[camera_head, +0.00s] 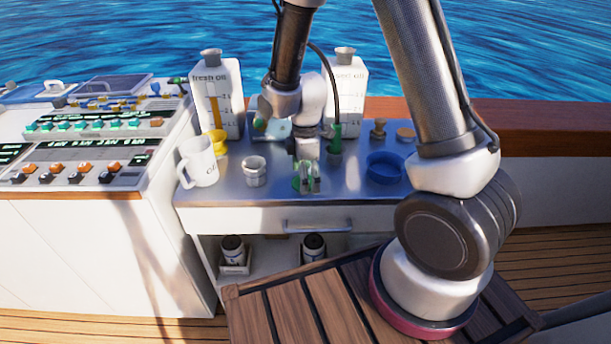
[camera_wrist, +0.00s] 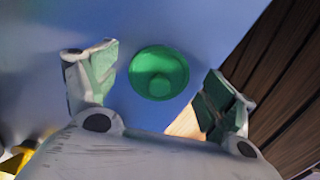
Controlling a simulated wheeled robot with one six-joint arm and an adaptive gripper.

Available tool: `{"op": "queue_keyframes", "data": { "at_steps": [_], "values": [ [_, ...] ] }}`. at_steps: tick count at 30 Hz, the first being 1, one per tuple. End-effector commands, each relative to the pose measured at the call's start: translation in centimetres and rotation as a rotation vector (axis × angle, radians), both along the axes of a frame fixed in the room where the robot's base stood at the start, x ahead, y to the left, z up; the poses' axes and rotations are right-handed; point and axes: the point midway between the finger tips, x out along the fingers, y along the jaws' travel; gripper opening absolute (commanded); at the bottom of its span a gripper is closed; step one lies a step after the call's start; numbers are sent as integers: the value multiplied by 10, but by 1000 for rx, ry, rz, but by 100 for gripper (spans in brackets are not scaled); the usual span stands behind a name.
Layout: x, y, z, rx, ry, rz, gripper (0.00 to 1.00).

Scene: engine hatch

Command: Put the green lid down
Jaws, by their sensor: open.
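The green lid (camera_wrist: 158,73) is round with a raised knob in its middle. In the wrist view it lies knob up on the blue-grey metal counter, between and beyond my fingers, with a gap on each side. In the head view a bit of green lid (camera_head: 301,184) shows around my fingertips near the counter's front edge. My gripper (camera_head: 307,180) is open, pointing down over the lid. In the wrist view my gripper (camera_wrist: 160,95) has its two green-padded fingers wide apart and nothing held between them.
A white mug (camera_head: 199,163) and a small pale cup (camera_head: 254,171) stand left of my gripper. A blue dish (camera_head: 384,168) sits to the right. Fresh oil (camera_head: 217,95) and used oil (camera_head: 350,95) containers stand behind. The counter front edge (camera_head: 255,204) is close.

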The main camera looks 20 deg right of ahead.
Motion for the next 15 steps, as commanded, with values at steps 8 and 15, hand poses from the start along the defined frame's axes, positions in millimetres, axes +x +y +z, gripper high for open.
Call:
{"op": "queue_keyframes", "data": {
  "at_steps": [8,15],
  "values": [
    [1,0,19,2,-4,0,84],
    [1,0,73,2,-5,0,84]
  ]
}}
